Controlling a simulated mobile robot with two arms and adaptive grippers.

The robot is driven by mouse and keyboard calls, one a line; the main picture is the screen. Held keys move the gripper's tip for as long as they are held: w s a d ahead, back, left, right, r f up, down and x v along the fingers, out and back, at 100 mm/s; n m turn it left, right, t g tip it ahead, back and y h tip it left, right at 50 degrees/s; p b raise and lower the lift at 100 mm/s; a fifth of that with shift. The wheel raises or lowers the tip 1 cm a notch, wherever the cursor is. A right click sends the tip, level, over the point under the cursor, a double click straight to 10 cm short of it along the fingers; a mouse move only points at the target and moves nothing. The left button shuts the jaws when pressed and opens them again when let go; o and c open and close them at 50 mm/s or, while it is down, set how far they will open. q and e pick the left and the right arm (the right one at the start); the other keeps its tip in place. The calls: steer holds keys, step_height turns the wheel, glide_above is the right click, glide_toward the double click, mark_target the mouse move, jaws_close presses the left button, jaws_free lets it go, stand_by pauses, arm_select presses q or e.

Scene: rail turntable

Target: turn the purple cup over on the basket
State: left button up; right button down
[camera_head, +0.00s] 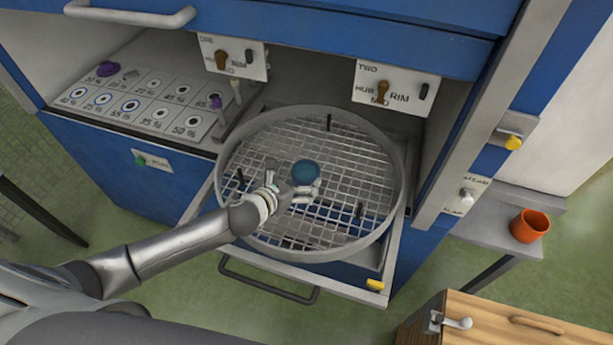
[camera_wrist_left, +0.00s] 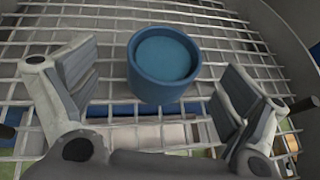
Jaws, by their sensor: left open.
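No plainly purple cup shows; a blue cup (camera_head: 306,172) is at the round wire basket (camera_head: 397,205), near the middle of its mesh. In the left wrist view the blue cup (camera_wrist_left: 163,66) shows a round rim around a lighter blue disc; I cannot tell if this is its mouth or its base. My left gripper (camera_head: 288,184) is over the mesh on the near side of the cup. Its fingers (camera_wrist_left: 155,88) are spread wide, with a gap on both sides of the cup, and hold nothing. My right gripper is not in view.
The basket sits on a pulled-out drawer with a dark handle (camera_head: 268,283). Short black posts stand around the mesh. A panel of marked dials (camera_head: 150,100) lies at left. An orange cup (camera_head: 529,226) stands on a side shelf at right. A wooden cabinet (camera_head: 500,325) is at lower right.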

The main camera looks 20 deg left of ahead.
mark_target(312, 166)
arm_select(q)
steer(key=shift+w+d, duration=0.2)
steer(key=shift+w, duration=0.2)
steer(key=p+x, duration=0.1)
steer(key=x, duration=0.2)
steer(key=shift+d, duration=0.1)
steer(key=shift+w+d+f, duration=0.15)
steer(key=shift+w+f, duration=0.1)
steer(key=shift+w, duration=0.2)
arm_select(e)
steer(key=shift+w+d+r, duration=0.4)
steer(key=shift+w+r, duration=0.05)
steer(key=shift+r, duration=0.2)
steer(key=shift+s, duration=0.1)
arm_select(q)
steer(key=shift+c, duration=1.1)
steer(key=c, duration=1.1)
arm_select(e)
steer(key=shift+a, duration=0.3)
arm_select(q)
steer(key=shift+r, duration=0.15)
